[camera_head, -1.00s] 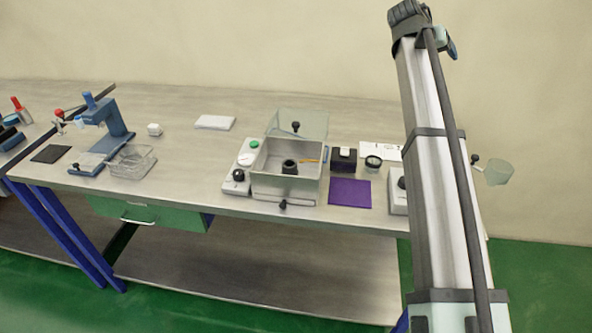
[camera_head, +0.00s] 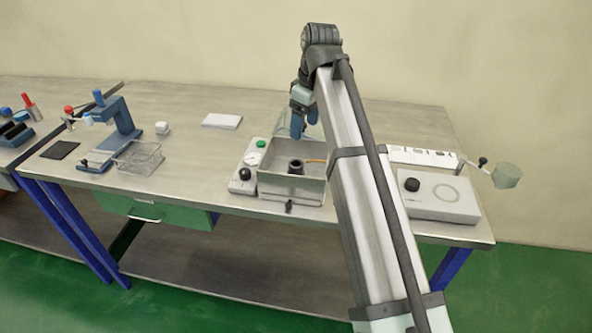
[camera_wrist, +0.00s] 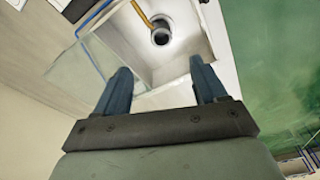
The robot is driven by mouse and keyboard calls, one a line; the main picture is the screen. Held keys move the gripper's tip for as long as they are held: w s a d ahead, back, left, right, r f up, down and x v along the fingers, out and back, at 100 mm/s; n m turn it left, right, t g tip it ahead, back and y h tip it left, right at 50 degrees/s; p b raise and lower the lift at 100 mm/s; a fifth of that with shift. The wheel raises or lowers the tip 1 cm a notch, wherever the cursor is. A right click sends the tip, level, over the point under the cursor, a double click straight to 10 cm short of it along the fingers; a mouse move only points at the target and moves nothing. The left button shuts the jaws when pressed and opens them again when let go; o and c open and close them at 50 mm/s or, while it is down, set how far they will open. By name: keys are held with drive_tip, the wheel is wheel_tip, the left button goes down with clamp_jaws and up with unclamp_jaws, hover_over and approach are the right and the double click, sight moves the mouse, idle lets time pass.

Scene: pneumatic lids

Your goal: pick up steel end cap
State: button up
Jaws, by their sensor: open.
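A short dark cylinder with a hollow top (camera_head: 295,166) stands upright inside the open metal box (camera_head: 291,188). It also shows in the wrist view (camera_wrist: 161,36). It may be the steel end cap; I cannot tell for sure. My gripper (camera_head: 303,122) is above the back of the box in the head view. In the wrist view my gripper (camera_wrist: 160,72) has its two blue fingers spread apart, with nothing between them. The fingertips are apart from the cylinder. My arm hides the bench just right of the box.
A clear lid (camera_wrist: 85,72) stands raised beside the box. A thin yellow-orange rod (camera_wrist: 141,13) lies near the cylinder. A white control unit (camera_head: 246,172) touches or nearly touches the box's left side. A pale unit with a black knob (camera_head: 440,198) is at right.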

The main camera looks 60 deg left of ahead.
hover_over(297, 160)
drive_tip(key=d, duration=0.2)
drive_tip(key=f, duration=0.8)
drive_tip(key=shift+s+d, duration=0.1)
drive_tip(key=shift+s, duration=0.1)
drive_tip(key=shift+s+a+f, duration=0.1)
drive_tip(key=shift+a+f, duration=0.05)
drive_tip(key=shift+f, duration=0.7)
drive_tip(key=shift+s+a+f, duration=0.1)
drive_tip(key=shift+a+f, duration=0.05)
drive_tip(key=shift+f, duration=0.75)
drive_tip(key=shift+s+a+f, duration=0.1)
drive_tip(key=shift+a+f, duration=0.05)
drive_tip(key=shift+f, duration=0.7)
clamp_jaws()
